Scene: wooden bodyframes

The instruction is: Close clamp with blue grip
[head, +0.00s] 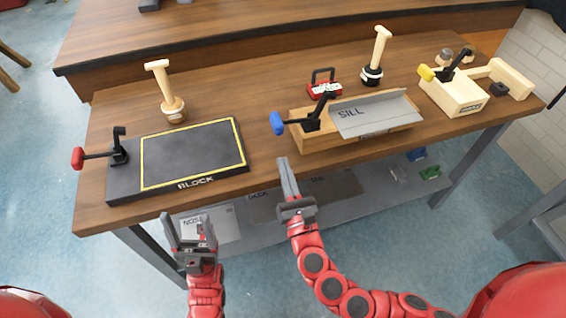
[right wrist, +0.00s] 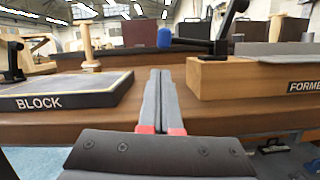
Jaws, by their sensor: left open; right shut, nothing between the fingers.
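The clamp with the blue grip (head: 277,123) is mounted on the left end of the wooden former block (head: 300,138), which carries a grey SILL panel (head: 372,112). Its handle sticks out to the left, roughly level, and a black arm rises to the right. In the right wrist view the blue grip (right wrist: 164,38) shows beyond and slightly right of my fingertips. My left gripper (head: 188,226) is open and empty, in front of the BLOCK board.
The black BLOCK board (head: 193,155) with a red-grip clamp (head: 78,158) lies at left. A yellow-grip clamp (head: 427,73) sits on a wooden box (head: 455,97) at right. Bare tabletop lies between the board and former.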

